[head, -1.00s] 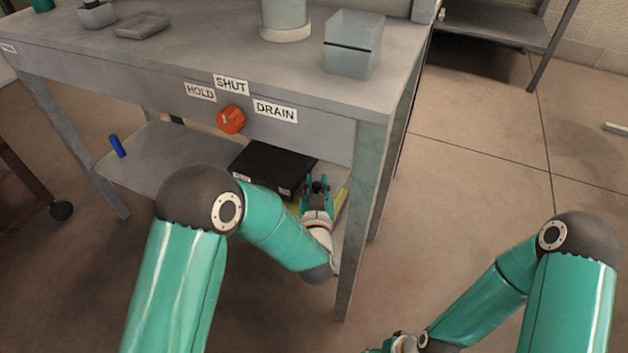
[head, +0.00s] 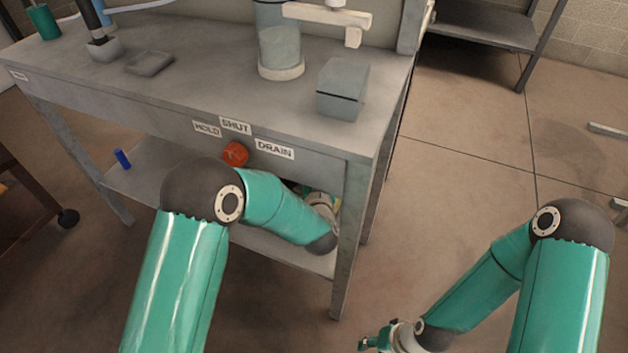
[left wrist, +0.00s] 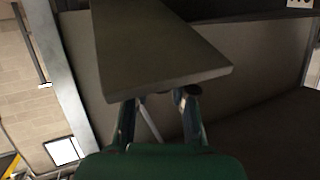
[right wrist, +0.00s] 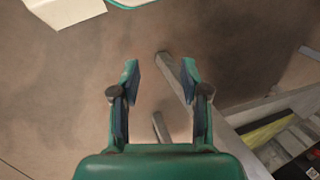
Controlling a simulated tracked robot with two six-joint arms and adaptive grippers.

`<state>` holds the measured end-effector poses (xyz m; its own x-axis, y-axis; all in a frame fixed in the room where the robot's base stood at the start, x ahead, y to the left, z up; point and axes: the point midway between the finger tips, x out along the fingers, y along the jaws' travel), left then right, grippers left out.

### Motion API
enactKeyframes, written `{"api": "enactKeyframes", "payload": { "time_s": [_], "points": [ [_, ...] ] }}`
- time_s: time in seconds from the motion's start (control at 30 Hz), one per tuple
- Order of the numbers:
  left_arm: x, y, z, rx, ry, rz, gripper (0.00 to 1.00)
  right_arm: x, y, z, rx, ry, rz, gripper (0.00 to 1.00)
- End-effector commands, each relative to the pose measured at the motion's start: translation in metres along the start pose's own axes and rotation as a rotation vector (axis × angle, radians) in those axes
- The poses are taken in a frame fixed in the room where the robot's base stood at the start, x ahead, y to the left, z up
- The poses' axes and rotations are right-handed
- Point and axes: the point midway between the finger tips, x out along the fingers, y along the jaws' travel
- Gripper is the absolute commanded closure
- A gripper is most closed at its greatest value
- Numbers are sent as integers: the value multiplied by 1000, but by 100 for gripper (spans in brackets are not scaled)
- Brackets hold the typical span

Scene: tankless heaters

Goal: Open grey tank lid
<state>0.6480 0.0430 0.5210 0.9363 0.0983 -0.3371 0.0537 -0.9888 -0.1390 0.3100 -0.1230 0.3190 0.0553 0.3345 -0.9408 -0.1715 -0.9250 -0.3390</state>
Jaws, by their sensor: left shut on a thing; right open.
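A grey box (head: 342,90) with a dark seam around it, which looks like the grey tank with its lid on, stands at the right front of the bench top. My left gripper (left wrist: 158,97) is under the bench top by the right leg; in the head view my arm largely hides it. In the left wrist view its fingers are shut at the near end of a flat grey-brown slab (left wrist: 150,45); I cannot tell what that slab belongs to. My right gripper (right wrist: 158,75) is open and empty, low over the floor, right of the bench.
The bench front has an orange knob (head: 235,153) with HOLD, SHUT and DRAIN labels. A shallow grey tray (head: 149,63) lies further left. Floor to the right is mostly open.

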Motion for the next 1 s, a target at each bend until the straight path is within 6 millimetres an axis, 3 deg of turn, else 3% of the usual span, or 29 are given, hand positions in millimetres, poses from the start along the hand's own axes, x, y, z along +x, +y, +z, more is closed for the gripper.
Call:
{"api": "enactKeyframes", "payload": {
  "time_s": [0.03,0.23,0.4,0.57,0.67,0.77,0.97,1.0],
  "points": [
    [0,1,-4,0,10,2,100,0,0,0,7,-2,1,67],
    [0,1,-4,0,10,3,100,10,12,-4,162,-60,29,100],
    [0,2,-4,0,10,4,100,28,20,-12,513,-190,44,100],
    [0,2,-3,1,9,4,100,40,5,-35,959,-363,-31,100],
    [0,2,-3,1,9,4,100,41,-15,-63,1224,-484,-138,100],
    [0,2,-3,1,8,5,100,34,-35,-104,1461,-611,-293,100],
    [0,2,-3,2,7,5,100,-11,-55,-208,1774,-889,-725,100],
    [-1,2,-3,2,7,5,100,-22,-74,-218,1796,-941,-775,100]
  ]
}}
